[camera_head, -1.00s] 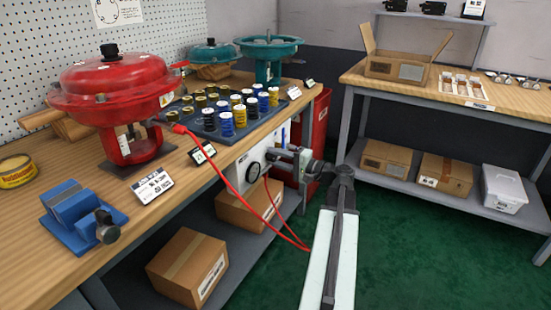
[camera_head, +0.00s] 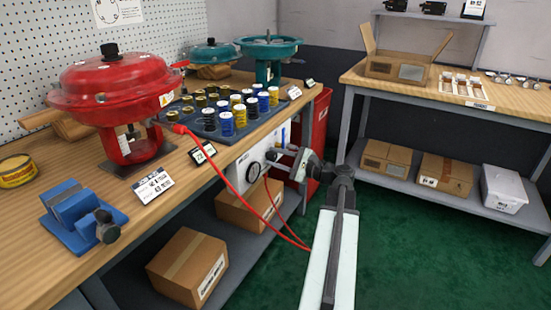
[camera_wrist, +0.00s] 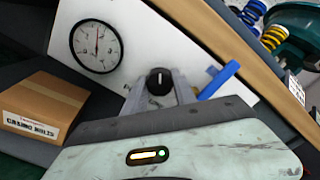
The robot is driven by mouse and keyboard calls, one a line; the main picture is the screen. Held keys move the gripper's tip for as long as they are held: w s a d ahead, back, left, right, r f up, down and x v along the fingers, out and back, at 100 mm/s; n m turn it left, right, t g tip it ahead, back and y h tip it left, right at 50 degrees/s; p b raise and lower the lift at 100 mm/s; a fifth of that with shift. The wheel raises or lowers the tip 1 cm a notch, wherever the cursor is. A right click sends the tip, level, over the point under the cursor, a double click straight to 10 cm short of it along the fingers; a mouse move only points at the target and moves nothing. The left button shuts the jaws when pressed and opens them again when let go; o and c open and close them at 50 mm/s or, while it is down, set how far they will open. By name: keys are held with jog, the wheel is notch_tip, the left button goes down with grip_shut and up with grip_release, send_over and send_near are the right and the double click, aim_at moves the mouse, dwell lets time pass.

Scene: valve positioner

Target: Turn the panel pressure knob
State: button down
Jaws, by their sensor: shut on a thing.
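The black pressure knob (camera_wrist: 160,81) with a white mark is on a white panel (camera_head: 244,165) below the bench's front edge. In the wrist view it sits between the two grey fingers of my gripper (camera_wrist: 160,92), which is shut on it. In the head view my gripper (camera_head: 277,156) reaches left to the panel, and the knob is hidden there. A round white gauge (camera_wrist: 96,46) with a black rim is left of the knob; its needle is near upright. The gauge also shows in the head view (camera_head: 253,172).
A blue lever handle (camera_wrist: 219,80) is close to the right finger. A red hose (camera_head: 232,178) hangs from the red actuator (camera_head: 118,85) past the panel. A cardboard box (camera_head: 245,207) stands on the shelf below. Green floor is clear to the right.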

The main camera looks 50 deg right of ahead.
jog(key=shift+f+m, duration=0.1)
jog(key=shift+m, duration=0.2)
jog(key=c, duration=1)
grip_release()
jog(key=v, duration=0.8)
